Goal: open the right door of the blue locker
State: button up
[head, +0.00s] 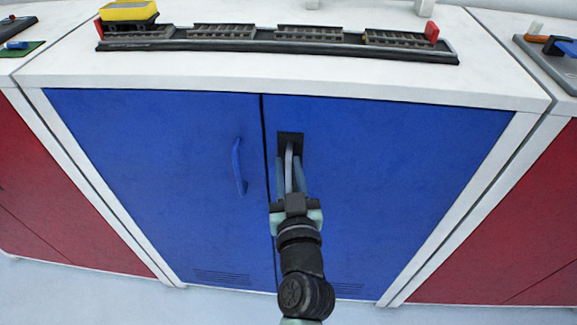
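The blue locker has two closed doors under a white top. The right door (400,170) is flat blue and lies flush with its frame. Near its inner edge is a black plate (291,137) with a pale grey upright lever (289,157). My gripper (290,174) is in front of this lever, with a finger on each side of it. The fingers hide the lever's lower part, and I cannot tell whether they touch it. The left door (150,160) has a curved blue handle (238,167).
A dark rail track (280,46) with a yellow block (128,10) lies on the white top (290,76). Red lockers (60,190) stand on the left and on the right (510,220). The pale floor in front shows no obstacles.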

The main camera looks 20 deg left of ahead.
grip_shut()
dwell(1.4)
